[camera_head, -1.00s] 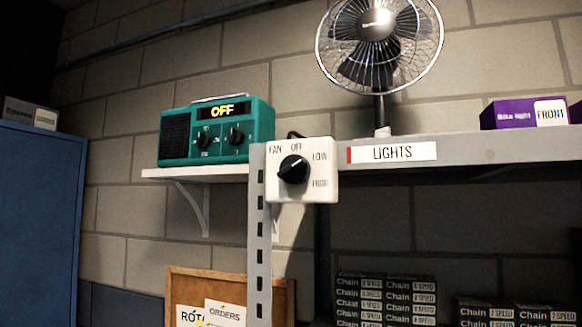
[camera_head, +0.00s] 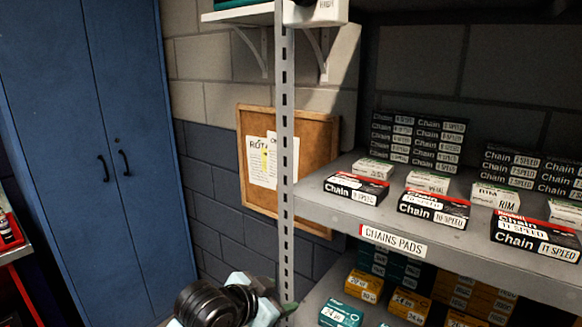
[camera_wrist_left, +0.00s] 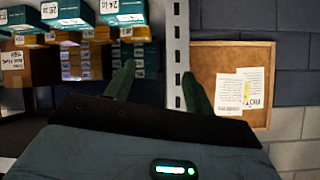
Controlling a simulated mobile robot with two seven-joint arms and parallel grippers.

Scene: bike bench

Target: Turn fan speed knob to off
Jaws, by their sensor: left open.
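Only the lower part of the white fan control box (camera_head: 316,13) shows, at the top edge of the head view on the grey shelf post. Its knob is cut off by the frame, so its setting cannot be read. The fan is out of view. My left gripper (camera_head: 288,308) is low in the head view, by the post and well below the box. In the left wrist view its two green fingers (camera_wrist_left: 160,84) are spread apart with nothing between them. My right gripper is not seen.
The perforated shelf post (camera_head: 286,150) stands close to my left gripper. A shelf (camera_head: 330,207) with chain and rim boxes is to its right. A corkboard (camera_head: 320,160) hangs behind the post. A blue cabinet (camera_head: 70,130) stands at left.

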